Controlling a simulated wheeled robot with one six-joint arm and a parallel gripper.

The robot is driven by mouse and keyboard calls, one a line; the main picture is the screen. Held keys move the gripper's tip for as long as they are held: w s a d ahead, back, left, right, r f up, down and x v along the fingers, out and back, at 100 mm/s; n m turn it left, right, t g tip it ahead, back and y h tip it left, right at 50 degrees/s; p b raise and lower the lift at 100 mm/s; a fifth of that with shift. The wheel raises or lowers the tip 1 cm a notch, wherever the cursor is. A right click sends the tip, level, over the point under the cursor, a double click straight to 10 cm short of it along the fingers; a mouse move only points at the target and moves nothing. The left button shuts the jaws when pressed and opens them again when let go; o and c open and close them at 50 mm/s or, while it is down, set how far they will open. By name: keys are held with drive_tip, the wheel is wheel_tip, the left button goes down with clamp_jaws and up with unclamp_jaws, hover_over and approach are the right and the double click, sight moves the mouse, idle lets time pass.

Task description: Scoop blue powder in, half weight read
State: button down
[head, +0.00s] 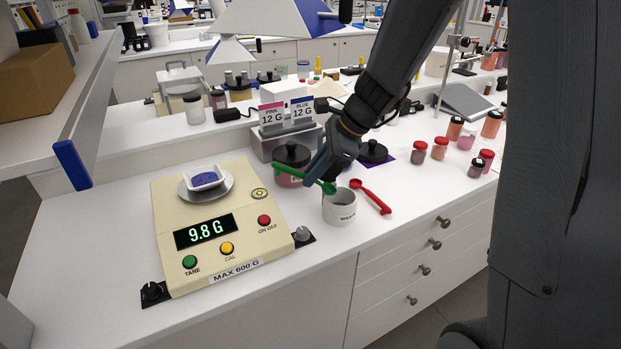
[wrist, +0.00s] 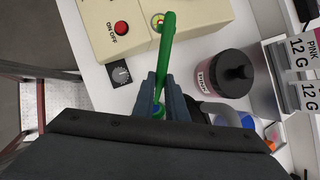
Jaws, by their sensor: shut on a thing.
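My gripper (head: 325,172) is shut on a green scoop (head: 300,176), which also shows between the fingers in the wrist view (wrist: 166,50). The scoop is held over or just beside the white waste cup (head: 340,208); its bowl contents cannot be made out. The beige scale (head: 213,260) reads 9.8 G. A white weighing boat (head: 206,180) with blue powder sits on its round pan (head: 228,188). Two cards read pink 12 G (head: 272,114) and blue 12 G (head: 301,110).
A pink-labelled jar with a black lid (head: 291,155) stands behind the scoop; it also shows in the wrist view (wrist: 222,75). A red scoop (head: 371,197) lies right of the cup. A black lid (head: 373,150) and several red-toned jars (head: 440,148) stand farther right. The front-left bench is clear.

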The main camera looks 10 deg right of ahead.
drive_tip(key=shift+d+r+y+b, duration=0.45)
drive_tip(key=shift+d+y+b, duration=0.3)
drive_tip(key=shift+y+b, duration=0.45)
drive_tip(key=d+y+b, duration=0.1)
drive_tip(key=d+r+y, duration=0.1)
drive_tip(key=shift+s+m+t+y+b, duration=0.1)
drive_tip(key=shift+m+t+y+b, duration=0.2)
drive_tip(key=shift+m+b, duration=0.1)
drive_tip(key=d+y, duration=0.2)
drive_tip(key=y, duration=0.1)
drive_tip(key=shift+s+r+t+b, duration=0.1)
drive_tip(key=shift+r+t+b, duration=0.1)
drive_tip(key=shift+t+b, duration=0.15)
drive_tip(key=shift+s+d+m+t+y, duration=0.1)
drive_tip(key=shift+d+m+t+y, duration=0.3)
drive_tip(key=shift+d+y, duration=0.9)
drive_tip(key=shift+a+y, duration=0.2)
drive_tip(key=shift+y, duration=0.1)
